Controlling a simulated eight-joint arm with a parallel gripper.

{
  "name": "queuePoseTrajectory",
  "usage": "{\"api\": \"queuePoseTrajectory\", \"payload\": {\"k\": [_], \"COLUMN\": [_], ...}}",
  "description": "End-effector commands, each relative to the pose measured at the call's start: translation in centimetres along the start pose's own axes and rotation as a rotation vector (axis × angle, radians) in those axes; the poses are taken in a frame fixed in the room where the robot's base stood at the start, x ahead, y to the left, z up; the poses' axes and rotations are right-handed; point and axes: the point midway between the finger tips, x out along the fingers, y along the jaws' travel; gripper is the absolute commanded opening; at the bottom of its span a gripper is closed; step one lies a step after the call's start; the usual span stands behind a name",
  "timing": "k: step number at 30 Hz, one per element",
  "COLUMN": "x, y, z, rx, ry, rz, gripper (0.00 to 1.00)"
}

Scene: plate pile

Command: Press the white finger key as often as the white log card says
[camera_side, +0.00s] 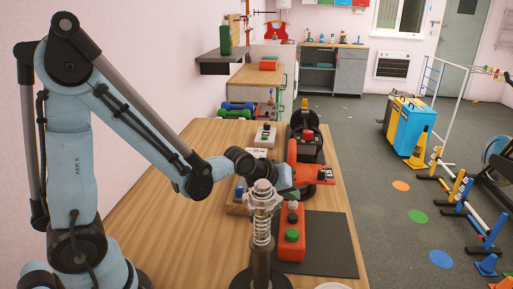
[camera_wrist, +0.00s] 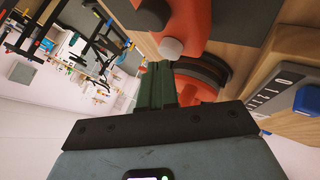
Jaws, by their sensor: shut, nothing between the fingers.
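A small white key (camera_wrist: 171,47) sticks out of an orange-red box (camera_wrist: 190,22) in the wrist view. In the side view the orange-red box (camera_side: 291,252) stands on a dark mat, with a green button on top and a pale knob (camera_side: 292,205) behind it. My gripper (camera_wrist: 156,66) is shut and empty, its dark green fingertips close to the white key; I cannot tell whether they touch it. I cannot make out a white log card for certain.
A metal spring post (camera_side: 262,225) stands in front. Behind is an orange device (camera_side: 312,173) with a small label. A box with a blue button (camera_wrist: 310,100) and a marked grey panel (camera_wrist: 280,92) is close by. The dark mat (camera_side: 335,240) has bare room on its right.

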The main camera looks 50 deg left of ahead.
Motion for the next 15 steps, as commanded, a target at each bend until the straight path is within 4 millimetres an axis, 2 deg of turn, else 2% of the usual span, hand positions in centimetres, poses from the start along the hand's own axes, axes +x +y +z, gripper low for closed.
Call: {"api": "queuePoseTrajectory", "payload": {"k": [15], "x": [0.41], "y": [-0.29], "z": [0.29], "rx": [0.0], "ry": [0.0], "rz": [0.0], "gripper": [0.0]}}
